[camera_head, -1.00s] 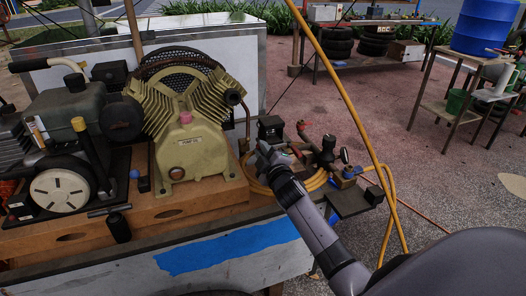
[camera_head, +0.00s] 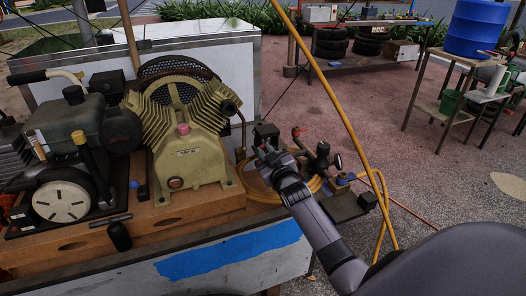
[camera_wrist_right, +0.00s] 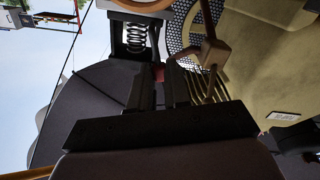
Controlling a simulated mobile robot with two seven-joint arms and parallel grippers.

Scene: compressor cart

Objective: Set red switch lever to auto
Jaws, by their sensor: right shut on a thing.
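My right gripper (camera_head: 268,154) reaches in from the lower right to the front of a small black switch box (camera_head: 265,133), right of the compressor pump. In the right wrist view, my right gripper (camera_wrist_right: 160,88) has its dark fingers close together, shut on a small red piece, which I take for the red switch lever (camera_wrist_right: 158,72). Only a little of the lever shows between the fingertips. The fingers hide it in the head view, and its setting cannot be read. My left gripper is not in view.
The tan compressor pump (camera_head: 187,157) stands close left of my right gripper. A coiled yellow hose (camera_head: 257,187), a red-handled valve (camera_head: 296,132) and a black regulator (camera_head: 322,157) are close by. A blue barrel (camera_head: 479,27) and tables stand far back.

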